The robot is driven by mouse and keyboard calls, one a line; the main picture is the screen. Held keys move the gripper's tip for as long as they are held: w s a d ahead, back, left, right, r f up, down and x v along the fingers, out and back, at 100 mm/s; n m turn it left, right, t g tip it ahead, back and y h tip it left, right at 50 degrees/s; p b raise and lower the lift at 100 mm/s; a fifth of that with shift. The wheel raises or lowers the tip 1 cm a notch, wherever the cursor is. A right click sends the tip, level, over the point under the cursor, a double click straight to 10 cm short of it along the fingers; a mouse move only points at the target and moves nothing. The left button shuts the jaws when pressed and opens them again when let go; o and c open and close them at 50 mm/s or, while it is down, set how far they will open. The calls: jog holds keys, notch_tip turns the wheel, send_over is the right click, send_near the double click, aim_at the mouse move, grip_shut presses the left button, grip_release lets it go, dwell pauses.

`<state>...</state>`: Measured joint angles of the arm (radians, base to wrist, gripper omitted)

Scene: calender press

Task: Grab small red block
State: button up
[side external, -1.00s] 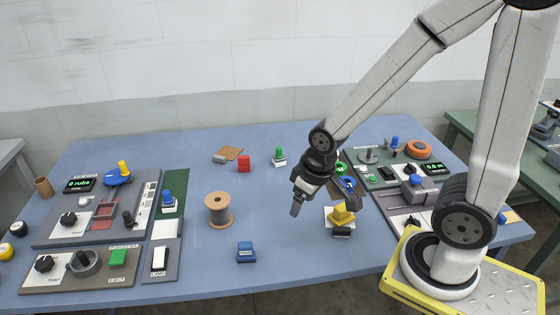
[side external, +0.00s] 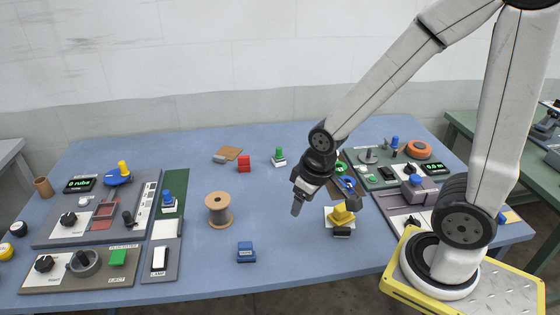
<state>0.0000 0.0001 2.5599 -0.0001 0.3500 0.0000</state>
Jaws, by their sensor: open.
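The small red block (side external: 243,167) lies on the blue table, left of the green-knobbed piece and behind the wooden spool. My gripper (side external: 297,208) hangs over the table to the right of and nearer than the block, pointing down. It is open, with nothing seen between its fingers, and well apart from the block. One finger is largely hidden from this side.
A wooden spool (side external: 218,211) stands left of my gripper. A green-knobbed piece (side external: 279,157) is behind it, a yellow piece (side external: 342,214) to its right, and a blue block (side external: 245,252) in front. Control panels (side external: 95,210) fill the left side.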

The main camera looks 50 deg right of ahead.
jog(key=m+t+y, duration=0.8)
jog(key=m+y, duration=0.1)
jog(key=m, duration=1.9)
send_over(247, 156)
notch_tip(247, 156, down, 4)
jog(key=shift+f, duration=2)
